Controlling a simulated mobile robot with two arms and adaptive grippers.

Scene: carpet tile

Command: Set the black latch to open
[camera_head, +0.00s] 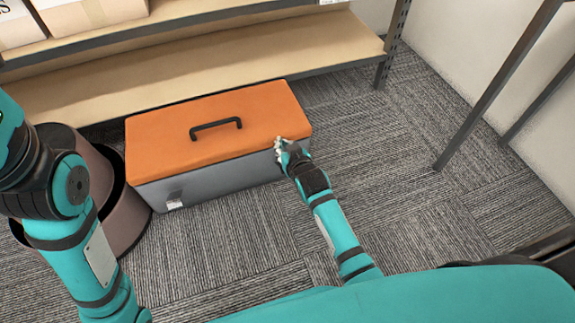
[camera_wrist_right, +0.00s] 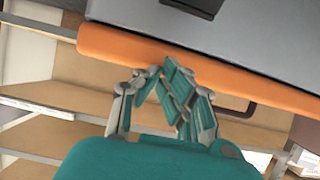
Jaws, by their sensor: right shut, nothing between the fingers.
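The toolbox has an orange lid (camera_head: 215,115), a grey body (camera_head: 225,182) and a black handle (camera_head: 216,126) on top. In the right wrist view, upside down, a black part that looks like the latch (camera_wrist_right: 193,6) sits on the grey front, cut off by the top edge. Its setting cannot be read. My right gripper (camera_head: 281,147) is at the front right corner of the lid, shut and empty. In the wrist view its fingers (camera_wrist_right: 165,83) are by the orange lid edge; touching or apart cannot be told. My left arm shows at left, its gripper out of view.
A shelf unit (camera_head: 330,45) with boxes (camera_head: 90,12) stands behind the toolbox. A dark metal post (camera_head: 495,90) rises at the right. A small white label (camera_head: 174,205) is on the toolbox's lower front.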

